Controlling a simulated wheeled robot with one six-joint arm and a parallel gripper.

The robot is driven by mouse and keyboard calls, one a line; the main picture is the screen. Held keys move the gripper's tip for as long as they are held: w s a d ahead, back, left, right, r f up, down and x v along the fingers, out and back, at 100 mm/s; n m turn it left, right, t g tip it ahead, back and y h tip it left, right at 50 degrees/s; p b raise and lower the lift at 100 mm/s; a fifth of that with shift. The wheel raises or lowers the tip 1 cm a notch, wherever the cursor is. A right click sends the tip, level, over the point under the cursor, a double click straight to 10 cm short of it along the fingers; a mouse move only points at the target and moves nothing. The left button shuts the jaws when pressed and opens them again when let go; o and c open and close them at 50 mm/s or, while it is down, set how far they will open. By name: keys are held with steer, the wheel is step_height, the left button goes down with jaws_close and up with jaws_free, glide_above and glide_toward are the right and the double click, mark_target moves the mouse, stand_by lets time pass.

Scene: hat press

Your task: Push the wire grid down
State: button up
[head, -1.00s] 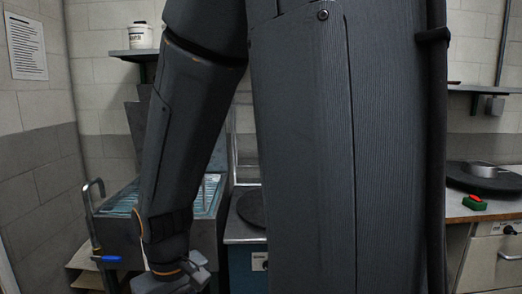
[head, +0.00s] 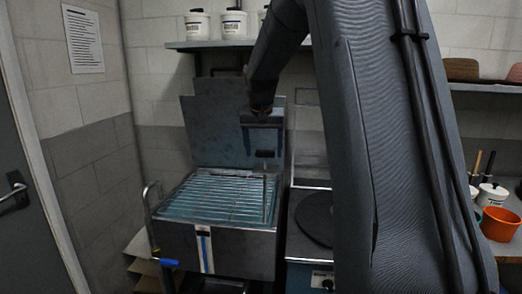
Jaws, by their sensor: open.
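The wire grid (head: 205,198) lies in the top of an open metal tank (head: 235,252), its bars over blue-green water or a blue-green bottom. A thin upright rod (head: 264,200) stands at the grid's right side. A short dark grip (head: 265,153) shows above it; I cannot tell whether the two are joined. My gripper (head: 262,148) points down above the back right of the tank, open, its fingers apart on either side of the dark grip in the picture. I see no contact, and the depth between them is unclear.
A raised metal lid (head: 212,130) stands behind the tank. A shelf (head: 225,45) with white tubs (head: 197,24) hangs above. A round dark plate (head: 316,216) sits on the unit to the right. A blue-handled lever (head: 168,262) is at the tank's left. My arm hides much of the right.

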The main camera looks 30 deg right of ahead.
mark_target(266, 160)
steer(key=shift+w+d+r, duration=0.4)
steer(key=shift+w, duration=0.1)
steer(key=p+x, duration=0.2)
steer(key=x, duration=0.5)
steer(key=shift+w+d+f, duration=0.2)
steer(key=shift+w+f, duration=0.05)
steer(key=shift+w, duration=0.05)
